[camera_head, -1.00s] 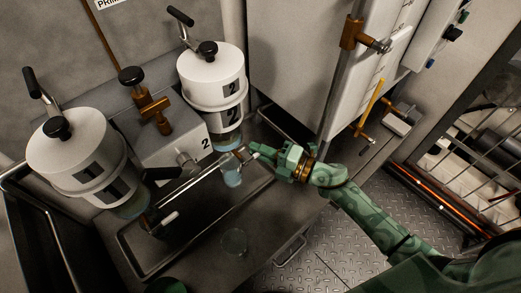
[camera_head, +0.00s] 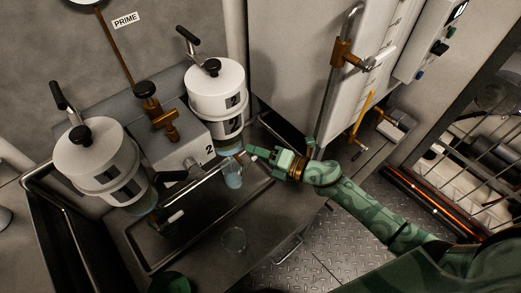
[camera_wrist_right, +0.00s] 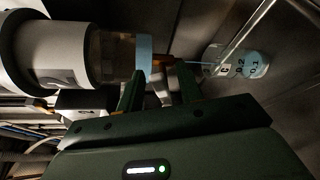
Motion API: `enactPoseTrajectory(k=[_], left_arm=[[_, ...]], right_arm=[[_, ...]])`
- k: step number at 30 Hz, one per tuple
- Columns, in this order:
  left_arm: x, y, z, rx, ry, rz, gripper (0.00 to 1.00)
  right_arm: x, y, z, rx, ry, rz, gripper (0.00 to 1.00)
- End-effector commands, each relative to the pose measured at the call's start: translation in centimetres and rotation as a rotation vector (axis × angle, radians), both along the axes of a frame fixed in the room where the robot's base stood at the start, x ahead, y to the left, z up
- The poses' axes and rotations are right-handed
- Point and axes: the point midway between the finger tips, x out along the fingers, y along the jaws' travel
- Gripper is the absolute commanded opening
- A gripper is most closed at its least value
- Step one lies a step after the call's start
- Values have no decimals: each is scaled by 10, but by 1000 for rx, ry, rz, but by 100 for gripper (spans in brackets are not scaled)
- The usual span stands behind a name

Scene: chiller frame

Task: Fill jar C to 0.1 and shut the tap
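Jar C (camera_wrist_right: 240,60) is a small clear jar with marks 0.2 and 0.1. It stands under the tap of the white canister 2 (camera_head: 216,88) and shows bluish in the head view (camera_head: 232,177). In the right wrist view a thin pale-blue stream runs from the brass tap (camera_wrist_right: 166,61) into the jar. The exact liquid level is hard to read. My right gripper (camera_wrist_right: 158,84) is at this tap, its fingers apart on either side of the tap's lower part; it also shows in the head view (camera_head: 250,153). Firm contact is unclear.
Canister 1 (camera_head: 95,160) stands at the left, with a grey block and brass valve (camera_head: 164,122) between the canisters. An empty clear jar (camera_head: 233,239) stands on the front of the dark tray (camera_head: 150,262). A metal rail crosses close to jar C.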

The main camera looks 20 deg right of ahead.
Motion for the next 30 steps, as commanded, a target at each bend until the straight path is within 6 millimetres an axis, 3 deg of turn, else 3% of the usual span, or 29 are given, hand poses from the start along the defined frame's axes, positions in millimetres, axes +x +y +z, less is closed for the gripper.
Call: enactPoseTrajectory(k=[6, 10, 24, 30], left_arm=[[0, 0, 1, 0, -1, 0, 45], [2, 0, 4, 0, -5, 1, 45], [11, 0, 21, 1, -27, 1, 45], [11, 1, 23, 1, -29, 1, 45]], right_arm=[[-2, -1, 0, 1, 1, 0, 36], [-13, -11, 3, 0, 2, 0, 36], [-101, -87, 20, -1, 2, 0, 36], [-119, -104, 23, -1, 0, -1, 36]])
